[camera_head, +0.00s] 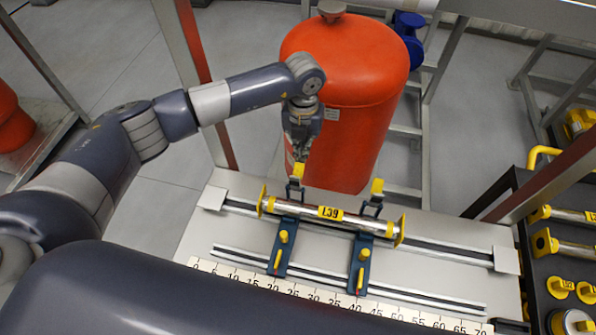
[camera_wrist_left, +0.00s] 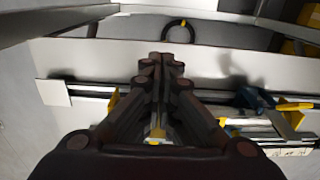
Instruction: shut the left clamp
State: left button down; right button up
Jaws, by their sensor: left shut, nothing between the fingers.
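The left clamp (camera_head: 283,245) is a blue base with a yellow peg at its front and a raised yellow-tipped part (camera_head: 297,171) behind the pipe. The right clamp (camera_head: 363,258) looks alike, its yellow tip (camera_head: 377,187) also raised. A shiny pipe (camera_head: 295,209) with yellow end flanges and an "L39"-like label lies across both clamps. My left gripper (camera_head: 299,150) points down just above the left clamp's raised yellow tip; contact cannot be told. In the left wrist view its fingers (camera_wrist_left: 165,62) are together and empty, with a yellow piece (camera_wrist_left: 155,136) low between the finger links.
A large red tank (camera_head: 350,100) stands close behind the bench (camera_head: 193,235). The bench carries rails and a ruler strip (camera_head: 240,275). A dark rack (camera_head: 535,285) with yellow-ended parts stands at right. A red-and-grey post (camera_head: 205,90) rises behind my left arm.

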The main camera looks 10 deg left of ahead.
aim_at(297, 168)
pick_arm(q)
jog(key=shift+s, duration=0.1)
dwell(0.3)
jog(key=shift+s+p, duration=0.75)
jog(key=shift+s, duration=0.7)
jog(key=shift+s+p, duration=0.65)
jog(key=shift+s, duration=0.55)
jog(key=shift+r, duration=0.1)
notch_tip(297, 168, up, 7)
jog(key=w+p, duration=0.1)
jog(key=p, duration=0.2)
